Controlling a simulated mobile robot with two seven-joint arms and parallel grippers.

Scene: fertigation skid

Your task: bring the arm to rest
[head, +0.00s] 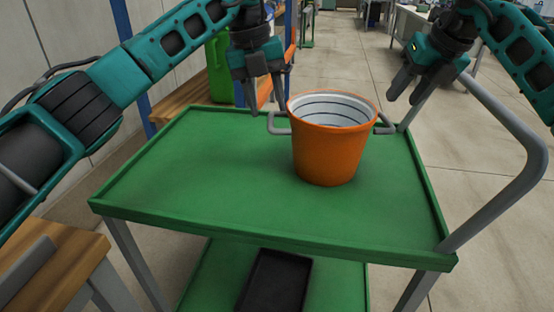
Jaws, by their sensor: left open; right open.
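My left gripper (268,108) is open, with its fingers pointing down just above and beside the left handle of an orange bucket (328,152). I cannot tell whether it touches the handle. My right gripper (403,92) is open and empty, raised to the upper right of the bucket and apart from it. The bucket stands upright on the green top of a cart (200,180). Its inside is pale with dark rings, and a grey handle sticks out on each side.
A grey push bar (520,185) rises at the cart's right end. A black tray (275,283) lies on the lower shelf. A green jerrycan (219,70) stands on a wooden bench at the back left. A wooden surface (50,265) is at the lower left. Open floor lies to the right.

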